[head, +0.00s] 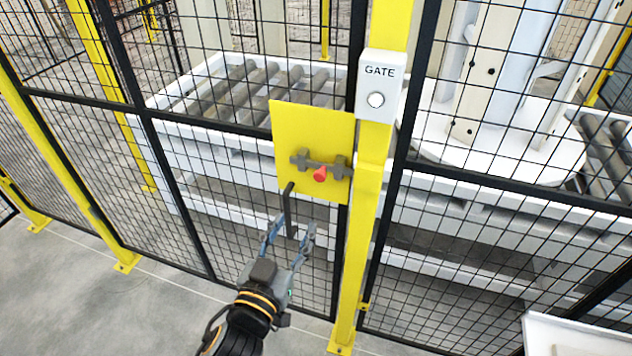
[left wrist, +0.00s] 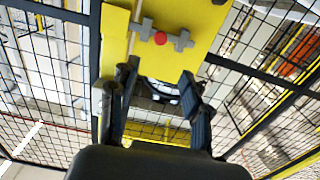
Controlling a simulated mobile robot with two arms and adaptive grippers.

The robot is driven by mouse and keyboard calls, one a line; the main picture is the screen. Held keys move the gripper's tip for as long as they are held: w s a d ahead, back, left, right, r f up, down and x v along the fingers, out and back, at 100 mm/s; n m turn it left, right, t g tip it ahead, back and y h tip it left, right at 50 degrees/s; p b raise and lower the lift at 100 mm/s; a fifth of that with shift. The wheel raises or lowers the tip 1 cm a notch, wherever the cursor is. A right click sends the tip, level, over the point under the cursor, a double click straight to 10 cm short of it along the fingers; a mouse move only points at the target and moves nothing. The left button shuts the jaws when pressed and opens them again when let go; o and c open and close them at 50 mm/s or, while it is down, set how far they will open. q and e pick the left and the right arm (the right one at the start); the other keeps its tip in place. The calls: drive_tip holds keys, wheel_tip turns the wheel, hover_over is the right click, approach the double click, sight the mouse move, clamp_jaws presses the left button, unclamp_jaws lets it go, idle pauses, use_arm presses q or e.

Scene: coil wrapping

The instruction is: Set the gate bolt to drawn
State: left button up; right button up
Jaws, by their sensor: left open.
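The gate bolt (head: 328,168) is a short grey bar in grey brackets on a yellow plate (head: 315,120), with a red knob (head: 320,174) at its middle. Whether it is drawn I cannot tell. A dark gate handle (head: 288,210) hangs at the plate's lower left. My left gripper (head: 291,230) is open and empty just below the plate; in the head view the handle's lower end shows between its fingers. In the left wrist view, the open fingers (left wrist: 158,76) point up toward the plate, with the red knob (left wrist: 160,38) beyond their tips. My right gripper is out of view.
A yellow post (head: 366,200) right of the plate carries a white GATE box (head: 381,85) with a round button. Black mesh fencing spans both sides. Behind it are a roller conveyor (head: 250,88) and a white turntable (head: 480,150). The grey floor (head: 110,310) at left is clear.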

sight(319, 177)
use_arm(q)
drive_tip(key=p+x, duration=0.3)
drive_tip(key=x, duration=0.9)
drive_tip(key=shift+w+d, duration=0.15)
drive_tip(key=shift+w, duration=0.25)
drive_tip(key=shift+w+d+f, duration=0.1)
drive_tip(key=shift+w, duration=0.3)
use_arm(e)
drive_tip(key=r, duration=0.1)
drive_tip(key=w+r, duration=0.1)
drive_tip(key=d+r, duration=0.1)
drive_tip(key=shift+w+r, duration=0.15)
use_arm(q)
clamp_jaws()
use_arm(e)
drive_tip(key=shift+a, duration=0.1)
